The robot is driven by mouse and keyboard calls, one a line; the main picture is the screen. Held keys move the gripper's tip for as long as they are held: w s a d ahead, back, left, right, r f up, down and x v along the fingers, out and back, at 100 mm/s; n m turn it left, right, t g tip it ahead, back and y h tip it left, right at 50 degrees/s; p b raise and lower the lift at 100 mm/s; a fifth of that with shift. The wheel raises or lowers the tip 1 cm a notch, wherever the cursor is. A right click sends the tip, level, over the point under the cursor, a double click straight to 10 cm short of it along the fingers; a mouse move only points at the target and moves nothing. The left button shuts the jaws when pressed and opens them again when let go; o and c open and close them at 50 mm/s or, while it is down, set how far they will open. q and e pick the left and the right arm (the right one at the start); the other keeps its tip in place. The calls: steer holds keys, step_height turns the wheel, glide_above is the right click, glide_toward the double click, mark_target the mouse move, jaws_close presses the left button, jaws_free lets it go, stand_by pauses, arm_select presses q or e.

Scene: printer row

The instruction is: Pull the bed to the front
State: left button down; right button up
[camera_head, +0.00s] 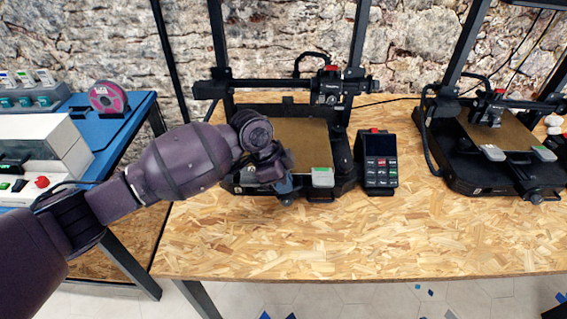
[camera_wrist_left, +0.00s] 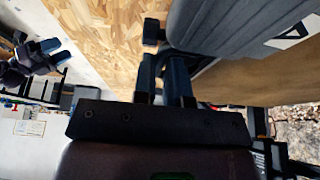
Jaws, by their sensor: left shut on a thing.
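The bed (camera_head: 308,140) is a brown plate on the left black printer, with a grey-and-green clip (camera_head: 322,177) at its front edge. My left gripper (camera_head: 285,190) is at the bed's front left, reaching down in front of it. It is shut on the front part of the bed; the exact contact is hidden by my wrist. In the left wrist view, my left gripper's fingers (camera_wrist_left: 166,75) are close together beside a dark grey printer part, with the brown plate behind (camera_wrist_left: 238,80). My right gripper (camera_wrist_left: 58,52) shows small at the left of that view; its opening is unclear.
A control screen with keys (camera_head: 380,160) stands right of the left printer. A second printer (camera_head: 500,150) stands further right. The wooden table (camera_head: 330,240) is clear in front of the printers. A blue bench (camera_head: 130,115) with a pink spool (camera_head: 108,98) is at left.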

arm_select(q)
steer(key=s+p, duration=0.1)
steer(key=s, duration=0.2)
steer(key=shift+s+f, duration=0.15)
steer(key=c, duration=1.2)
jaws_free()
steer(key=shift+s, duration=0.15)
steer(key=shift+o, duration=0.2)
